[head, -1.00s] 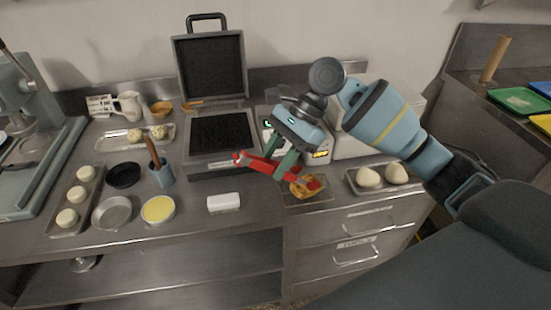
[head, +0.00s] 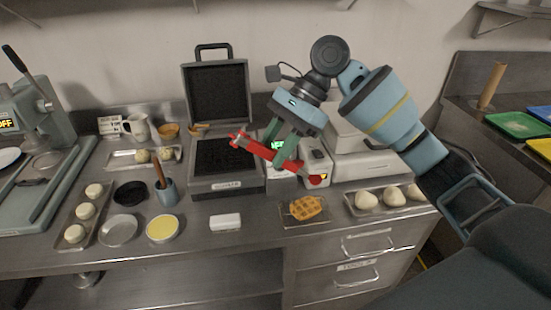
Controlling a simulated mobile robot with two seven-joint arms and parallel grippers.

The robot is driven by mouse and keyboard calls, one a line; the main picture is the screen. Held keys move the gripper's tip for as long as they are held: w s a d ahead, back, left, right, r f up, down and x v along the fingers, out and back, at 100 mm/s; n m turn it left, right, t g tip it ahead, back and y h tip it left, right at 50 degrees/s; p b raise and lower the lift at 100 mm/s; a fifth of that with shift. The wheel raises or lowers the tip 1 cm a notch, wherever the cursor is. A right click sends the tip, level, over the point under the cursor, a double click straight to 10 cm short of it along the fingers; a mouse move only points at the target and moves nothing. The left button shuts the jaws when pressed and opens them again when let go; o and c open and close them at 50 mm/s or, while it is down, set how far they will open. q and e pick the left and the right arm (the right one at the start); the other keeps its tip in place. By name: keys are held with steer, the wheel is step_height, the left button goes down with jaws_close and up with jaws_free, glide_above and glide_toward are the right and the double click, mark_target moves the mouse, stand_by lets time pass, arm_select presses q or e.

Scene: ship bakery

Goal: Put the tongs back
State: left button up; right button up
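The red tongs (head: 253,149) are held in my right gripper (head: 283,163), its fingers shut around their middle. The tongs are tilted, with the left end higher and the right end lower. They are above the counter, in front of the waffle iron's right side and a white machine. A golden waffle (head: 305,207) lies on a small tray (head: 292,224) below them, apart from the tongs. My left gripper is out of view.
The open waffle iron (head: 226,184) stands behind, lid up. A tray of pale dough balls (head: 367,201) lies right of the waffle. A white block (head: 225,222), a yellow-filled bowl (head: 162,229) and a utensil cup (head: 167,193) stand left. Bare counter lies along the front edge.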

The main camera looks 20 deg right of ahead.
steer(key=shift+r, duration=0.25)
steer(key=shift+f, duration=0.1)
